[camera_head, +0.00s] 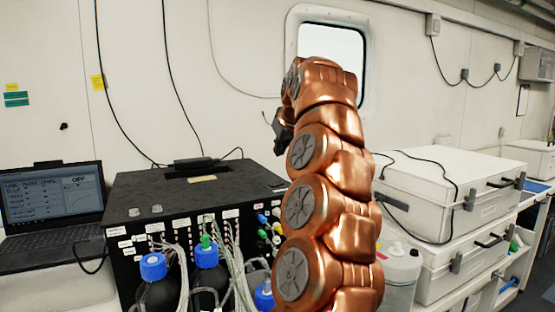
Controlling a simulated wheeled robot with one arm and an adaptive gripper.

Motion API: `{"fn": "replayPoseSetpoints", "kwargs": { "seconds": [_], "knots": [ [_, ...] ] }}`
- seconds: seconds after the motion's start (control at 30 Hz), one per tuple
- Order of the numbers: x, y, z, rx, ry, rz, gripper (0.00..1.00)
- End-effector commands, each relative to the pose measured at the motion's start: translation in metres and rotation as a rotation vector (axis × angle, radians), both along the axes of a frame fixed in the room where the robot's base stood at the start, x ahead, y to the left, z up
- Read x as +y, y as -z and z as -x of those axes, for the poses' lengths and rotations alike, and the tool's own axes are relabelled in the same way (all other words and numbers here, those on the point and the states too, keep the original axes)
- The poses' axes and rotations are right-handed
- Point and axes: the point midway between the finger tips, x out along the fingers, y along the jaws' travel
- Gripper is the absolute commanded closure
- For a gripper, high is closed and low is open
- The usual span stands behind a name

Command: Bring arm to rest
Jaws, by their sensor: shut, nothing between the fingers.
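My copper-coloured arm stands raised in the middle of the head view, its links stacked one above another and bent over at the top. My gripper (281,132) is the small dark part at the upper left of the arm, in front of the white wall. It is mostly hidden behind the arm's upper links. It is shut and empty, held above and apart from the black box (140,196).
A laptop (52,200) stands left of the black box. Bottles with blue caps (153,266) and many tubes are in front of the box. White cases (450,185) are stacked at right, near a white container (400,275). A window (331,40) is behind the arm.

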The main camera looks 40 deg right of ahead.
Motion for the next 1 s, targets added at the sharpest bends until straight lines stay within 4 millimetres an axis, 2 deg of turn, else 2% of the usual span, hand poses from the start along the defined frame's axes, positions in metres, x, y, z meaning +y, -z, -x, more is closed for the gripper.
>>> {"fn": "replayPoseSetpoints", "kwargs": {
  "seconds": [0.33, 0.47, 0.57, 0.77, 1.0],
  "knots": [
    [0.003, -0.005, 0.003, -0.001, -0.002, 0.0, 1.0],
    [0.016, -0.001, -0.001, 0.012, -0.027, -0.008, 1.0],
    [0.043, 0.006, -0.009, 0.035, -0.074, -0.021, 1.0],
    [0.12, 0.034, -0.018, 0.114, -0.192, -0.061, 1.0],
    [0.207, 0.078, -0.006, 0.227, -0.303, -0.102, 1.0]
  ]
}}
